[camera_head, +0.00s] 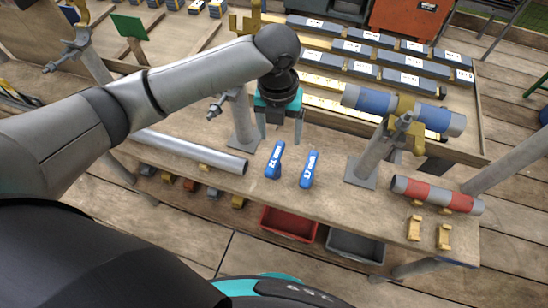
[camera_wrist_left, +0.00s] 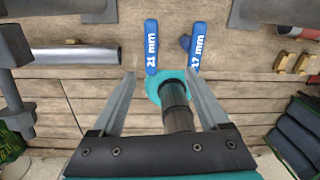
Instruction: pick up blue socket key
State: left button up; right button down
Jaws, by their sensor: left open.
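Two blue socket keys lie side by side on the wooden bench. The left one, marked 21 mm (camera_head: 274,161), also shows in the left wrist view (camera_wrist_left: 151,47). The right one, marked 17 mm (camera_head: 309,170), also shows in the left wrist view (camera_wrist_left: 196,46). My left gripper (camera_head: 281,132) is open and points down, behind the keys in the head view. In the left wrist view its fingers (camera_wrist_left: 160,75) are spread, with both keys ahead of the tips. It holds no key. My right gripper is not in view.
A metal post (camera_head: 242,124) stands left of the gripper. A blue roller (camera_head: 403,108) on a stand and a red-and-grey tube (camera_head: 436,195) are at the right. A grey pipe (camera_head: 192,151) lies left of the keys. A red bin (camera_head: 289,223) is below the bench edge.

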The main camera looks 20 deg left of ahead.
aim_at(275, 157)
pick_arm(q)
jog(key=shift+m, duration=0.7)
jog(key=f, duration=0.2)
jog(key=a+f+b, duration=0.1)
jog(key=f, duration=0.5)
jog(key=shift+w+a, duration=0.2)
jog(key=shift+w, duration=0.15)
jog(key=shift+d+f+b, duration=0.1)
jog(key=shift+f+b, duration=0.75)
jog(key=shift+f, duration=2.3)
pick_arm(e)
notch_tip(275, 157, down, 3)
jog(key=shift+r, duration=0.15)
pick_arm(q)
grip_shut()
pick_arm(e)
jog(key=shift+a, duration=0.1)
